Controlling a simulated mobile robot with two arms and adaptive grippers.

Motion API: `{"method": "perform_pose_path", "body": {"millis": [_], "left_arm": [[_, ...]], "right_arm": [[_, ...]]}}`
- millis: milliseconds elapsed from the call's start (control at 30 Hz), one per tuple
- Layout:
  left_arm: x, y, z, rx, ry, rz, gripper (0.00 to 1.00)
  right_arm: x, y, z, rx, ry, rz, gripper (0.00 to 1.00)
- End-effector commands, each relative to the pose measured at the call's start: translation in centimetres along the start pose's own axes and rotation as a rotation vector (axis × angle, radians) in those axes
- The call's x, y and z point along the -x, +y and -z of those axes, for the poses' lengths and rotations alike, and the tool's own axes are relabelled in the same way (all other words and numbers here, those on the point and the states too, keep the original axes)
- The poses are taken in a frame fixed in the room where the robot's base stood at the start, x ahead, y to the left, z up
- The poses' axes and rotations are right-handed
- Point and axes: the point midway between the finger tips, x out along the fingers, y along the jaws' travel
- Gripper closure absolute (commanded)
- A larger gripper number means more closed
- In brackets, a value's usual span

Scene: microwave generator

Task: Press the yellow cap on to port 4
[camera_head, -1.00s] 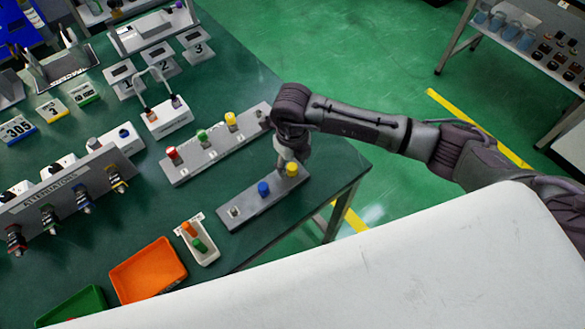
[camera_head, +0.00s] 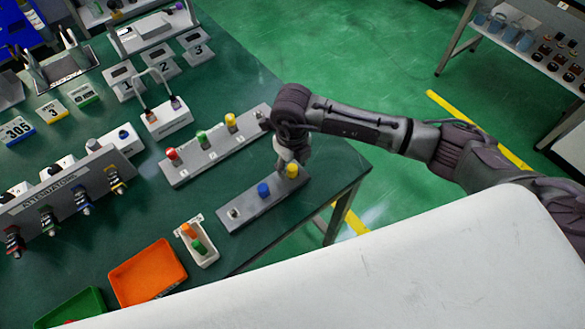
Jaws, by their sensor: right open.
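My right gripper (camera_head: 285,157) is open, fingers pointing down, at the right end of the lower grey bar. A yellow cap (camera_head: 292,171) stands upright on that bar (camera_head: 245,215), right beside the fingertips; I cannot tell whether they touch it. The lower bar also has a blue cap (camera_head: 263,190) and a bare metal post (camera_head: 232,213). The upper grey bar (camera_head: 190,172) carries a red cap (camera_head: 173,156), a green cap (camera_head: 203,139) and another yellow cap (camera_head: 231,122). Its far right end, with a port (camera_head: 261,117), is partly hidden by my right arm. My left gripper is not in view.
A white tray (camera_head: 208,262) with an orange and a green piece, an orange bin (camera_head: 128,292) and a green bin (camera_head: 85,309) are near the front. A panel of attenuators (camera_head: 70,197) is at left. The table edge lies just right of the bars.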

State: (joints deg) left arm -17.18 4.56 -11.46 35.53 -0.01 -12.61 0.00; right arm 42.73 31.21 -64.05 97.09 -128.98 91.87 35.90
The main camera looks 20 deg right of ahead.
Motion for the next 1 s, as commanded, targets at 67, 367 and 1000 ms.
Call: {"method": "perform_pose_path", "body": {"millis": [67,367,1000], "left_arm": [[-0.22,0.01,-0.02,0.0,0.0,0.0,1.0],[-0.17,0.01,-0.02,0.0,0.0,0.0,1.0],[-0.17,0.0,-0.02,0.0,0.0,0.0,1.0]], "right_arm": [[-0.07,-0.03,-0.01,0.0,0.0,0.001,0.47],[0.0,-0.02,0.0,0.0,0.0,0.0,0.62],[-0.02,-0.01,0.01,0.0,0.0,0.0,1.0]]}}
